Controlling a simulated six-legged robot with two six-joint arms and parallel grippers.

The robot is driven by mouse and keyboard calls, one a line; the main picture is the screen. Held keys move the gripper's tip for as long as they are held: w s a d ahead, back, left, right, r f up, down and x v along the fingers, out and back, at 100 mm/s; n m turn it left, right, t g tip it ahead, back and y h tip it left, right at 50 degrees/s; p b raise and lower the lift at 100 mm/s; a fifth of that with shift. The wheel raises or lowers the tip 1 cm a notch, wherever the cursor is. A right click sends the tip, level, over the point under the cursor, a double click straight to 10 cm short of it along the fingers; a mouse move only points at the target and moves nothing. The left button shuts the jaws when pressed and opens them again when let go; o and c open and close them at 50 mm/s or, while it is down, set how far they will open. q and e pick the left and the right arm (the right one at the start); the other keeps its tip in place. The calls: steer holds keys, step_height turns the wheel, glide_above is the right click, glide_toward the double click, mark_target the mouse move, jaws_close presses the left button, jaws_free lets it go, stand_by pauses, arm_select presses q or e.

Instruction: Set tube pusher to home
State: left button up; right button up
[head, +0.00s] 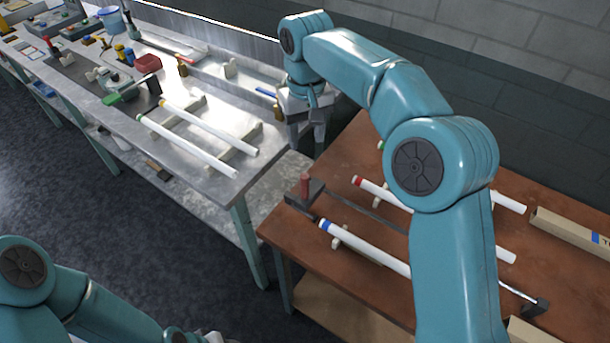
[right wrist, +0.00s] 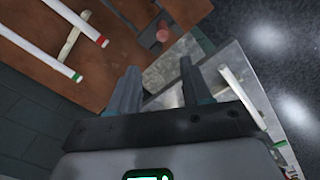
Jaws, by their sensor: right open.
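What looks like the tube pusher, a dark block with an upright red handle (head: 305,185), stands at the left end of the brown table, by a dark rail. The red handle also shows in the right wrist view (right wrist: 162,32). My right gripper (head: 306,140) is open and empty, hanging above and behind the handle near the gap between the tables. In the right wrist view its fingers (right wrist: 158,78) are apart, with the handle beyond them. Only part of my left arm shows at the lower left; its fingers are not visible.
White glass tubes with coloured ends (head: 365,248) lie on supports on the brown table (head: 340,130). Cardboard boxes (head: 570,232) are at its right. A metal bench (head: 225,185) with more tubes and tools stands at the left. My right arm hides part of the brown table.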

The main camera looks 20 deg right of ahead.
mark_target(305, 184)
steer(key=f, duration=0.9)
steer(key=s+f+p, duration=0.1)
steer(key=f, duration=0.4)
steer(key=shift+a+f, duration=0.3)
steer(key=shift+a, duration=0.1)
steer(key=shift+f, duration=0.3)
steer(key=shift+w+d+f, duration=0.2)
steer(key=shift+w+f, duration=0.05)
steer(key=shift+f, duration=0.05)
steer(key=shift+s+a+r, duration=0.1)
steer(key=shift+s+a, duration=0.05)
steer(key=shift+c, duration=0.7)
jaws_close()
